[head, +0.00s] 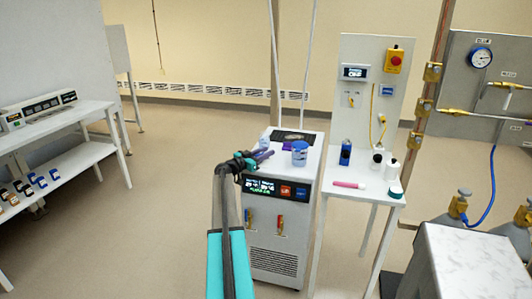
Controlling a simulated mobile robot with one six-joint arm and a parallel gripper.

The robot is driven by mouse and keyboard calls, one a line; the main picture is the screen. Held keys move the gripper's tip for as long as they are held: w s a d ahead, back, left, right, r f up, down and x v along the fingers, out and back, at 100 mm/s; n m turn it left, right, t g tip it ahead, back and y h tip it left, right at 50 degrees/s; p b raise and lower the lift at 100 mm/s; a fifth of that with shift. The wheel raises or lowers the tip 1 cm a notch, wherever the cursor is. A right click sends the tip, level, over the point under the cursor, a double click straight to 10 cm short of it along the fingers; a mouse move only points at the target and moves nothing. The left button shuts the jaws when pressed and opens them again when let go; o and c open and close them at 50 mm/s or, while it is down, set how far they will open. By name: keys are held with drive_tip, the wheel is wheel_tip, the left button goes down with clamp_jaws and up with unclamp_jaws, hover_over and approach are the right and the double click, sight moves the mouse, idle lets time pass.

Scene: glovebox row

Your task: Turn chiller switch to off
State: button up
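The chiller (275,228) is a white floor unit in the middle of the head view. Its dark front panel has a lit display (260,187), a red-orange switch or button (286,191) and a blue one (302,193). Their labels and positions are too small to read. My gripper (264,155) is in front of and above the panel, near the chiller's top front edge, to the upper left of the two buttons. Its purple fingers point right; whether they are apart is too small to tell. I see nothing clearly held.
Two coloured valve handles (280,224) are below the panel. A blue-lidded jar (299,153) is on the chiller top. A white table (373,196) with bottles and a pink tool stands close on the right. Open floor lies on the left, before a bench (60,120).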

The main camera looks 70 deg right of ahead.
clamp_jaws()
drive_tip(key=t+b, duration=0.1)
drive_tip(key=b, duration=0.1)
drive_tip(key=n+b, duration=0.1)
drive_tip(key=b, duration=0.1)
drive_tip(key=shift+d+f+t+h, duration=0.1)
drive_tip(key=shift+f+t+h, duration=0.15)
drive_tip(key=shift+t+h, duration=0.15)
drive_tip(key=n+t+b, duration=0.1)
drive_tip(key=b, duration=0.1)
drive_tip(key=n+t+b, duration=0.1)
drive_tip(key=b, duration=0.2)
drive_tip(key=shift+w+d+t+h+b, duration=0.1)
drive_tip(key=shift+w+t+h+b, duration=0.2)
drive_tip(key=shift+h, duration=0.1)
drive_tip(key=shift+w+t+b, duration=0.1)
drive_tip(key=shift+t+b, duration=0.2)
drive_tip(key=shift+b, duration=0.05)
drive_tip(key=shift+w+n+t+b, duration=0.15)
drive_tip(key=shift+n+t+b, duration=0.6)
drive_tip(key=shift+b, duration=0.35)
drive_tip(key=shift+w+r+n+t+b, duration=0.1)
drive_tip(key=shift+w+n+t+b, duration=0.25)
drive_tip(key=shift+t+b, duration=0.5)
drive_tip(key=shift+w+r+n+t+b, duration=0.1)
drive_tip(key=shift+r+n+t+b, duration=0.05)
drive_tip(key=shift+n+t+b, duration=0.3)
